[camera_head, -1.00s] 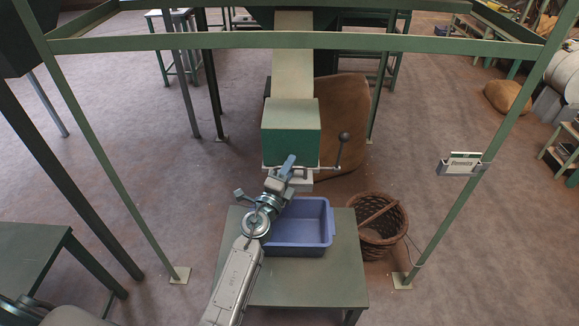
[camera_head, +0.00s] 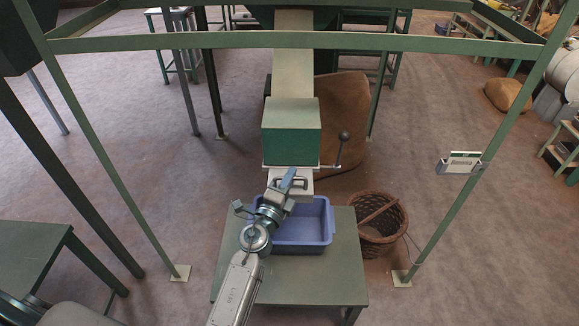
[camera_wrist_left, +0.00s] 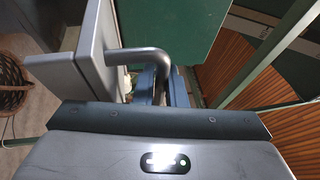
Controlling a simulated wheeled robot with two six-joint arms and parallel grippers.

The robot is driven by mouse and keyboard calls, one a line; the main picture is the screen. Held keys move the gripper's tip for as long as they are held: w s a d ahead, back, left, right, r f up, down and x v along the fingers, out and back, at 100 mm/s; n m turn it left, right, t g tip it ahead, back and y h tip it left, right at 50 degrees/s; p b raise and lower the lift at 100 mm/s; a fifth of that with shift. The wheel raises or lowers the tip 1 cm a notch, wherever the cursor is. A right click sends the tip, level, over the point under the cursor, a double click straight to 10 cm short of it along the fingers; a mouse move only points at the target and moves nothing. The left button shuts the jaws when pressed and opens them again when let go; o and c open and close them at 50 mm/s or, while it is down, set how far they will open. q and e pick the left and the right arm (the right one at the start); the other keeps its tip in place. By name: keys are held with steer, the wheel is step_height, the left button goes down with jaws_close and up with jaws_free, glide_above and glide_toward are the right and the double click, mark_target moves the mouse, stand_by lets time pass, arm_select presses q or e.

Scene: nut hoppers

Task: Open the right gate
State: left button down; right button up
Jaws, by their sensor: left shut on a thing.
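The gate is a pale plate (camera_head: 305,191) that sticks out toward me from under the green chute box (camera_head: 291,130). A grey bar handle (camera_head: 304,182) is on the plate. My left gripper (camera_head: 288,179) is shut on this handle. In the left wrist view the bent handle (camera_wrist_left: 140,55) runs from the grey plate (camera_wrist_left: 85,58) to between my blue fingers (camera_wrist_left: 160,85). A lever with a dark ball knob (camera_head: 343,136) stands at the right of the box. My right gripper is not in view.
A blue bin (camera_head: 318,238) stands on a green table (camera_head: 345,285) below the gate. A wicker basket (camera_head: 385,240) stands on the floor to the right. Green frame posts (camera_head: 440,235) flank the place, one with a label holder (camera_head: 462,162).

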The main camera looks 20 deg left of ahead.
arm_select(q)
steer(key=s, duration=0.1)
steer(key=s+d, duration=0.1)
steer(key=s, duration=0.3)
steer(key=shift+s+d, duration=0.15)
steer(key=shift+d, duration=0.1)
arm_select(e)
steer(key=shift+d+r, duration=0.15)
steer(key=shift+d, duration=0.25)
arm_select(q)
steer(key=c, duration=1.5)
jaws_free()
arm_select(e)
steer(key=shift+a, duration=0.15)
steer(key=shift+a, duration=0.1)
arm_select(q)
steer(key=shift+s+f, duration=0.1)
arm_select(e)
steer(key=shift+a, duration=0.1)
